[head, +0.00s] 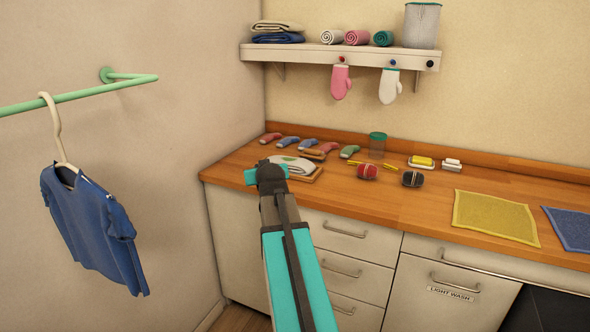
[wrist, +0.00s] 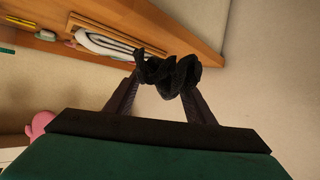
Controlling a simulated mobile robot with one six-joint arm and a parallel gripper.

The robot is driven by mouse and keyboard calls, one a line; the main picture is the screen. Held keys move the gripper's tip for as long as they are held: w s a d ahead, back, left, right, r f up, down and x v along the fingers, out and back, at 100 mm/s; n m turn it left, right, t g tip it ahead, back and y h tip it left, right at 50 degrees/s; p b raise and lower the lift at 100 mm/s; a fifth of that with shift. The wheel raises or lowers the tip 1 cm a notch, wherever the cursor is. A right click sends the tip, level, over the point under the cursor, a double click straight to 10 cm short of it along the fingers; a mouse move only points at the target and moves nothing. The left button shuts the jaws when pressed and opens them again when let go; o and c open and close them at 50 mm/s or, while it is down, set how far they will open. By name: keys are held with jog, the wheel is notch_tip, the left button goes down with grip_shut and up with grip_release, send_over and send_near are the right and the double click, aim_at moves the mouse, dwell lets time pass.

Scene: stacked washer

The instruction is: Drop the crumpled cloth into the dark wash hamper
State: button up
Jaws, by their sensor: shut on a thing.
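The crumpled cloth (wrist: 170,74) is black and bunched up between the two fingers of my gripper (wrist: 164,90) in the wrist view. My gripper is shut on it and holds it off the surfaces. In the head view my gripper (head: 264,174) is seen from behind near the counter's left front edge, and it hides the cloth there. A dark front (head: 546,312) is cut off at the lower right of the head view, right of the light wash front. No label on it shows, so I cannot tell if it is the dark wash hamper.
The light wash front (head: 450,293) has a bar handle. A blue shirt (head: 92,230) hangs at the left. A shelf (head: 335,52) runs above. Space before the cabinets looks clear.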

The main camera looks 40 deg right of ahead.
jog(key=w+a+n+t+y, duration=0.1)
jog(key=w+a+n+y, duration=0.2)
jog(key=a, duration=1.5)
jog(key=w+a+f+n+t+y, duration=0.1)
jog(key=w+a+n+y, duration=0.2)
jog(key=a, duration=1.5)
jog(key=shift+w+y, duration=0.6)
jog(key=shift+w, duration=0.5)
jog(key=shift+d, duration=0.1)
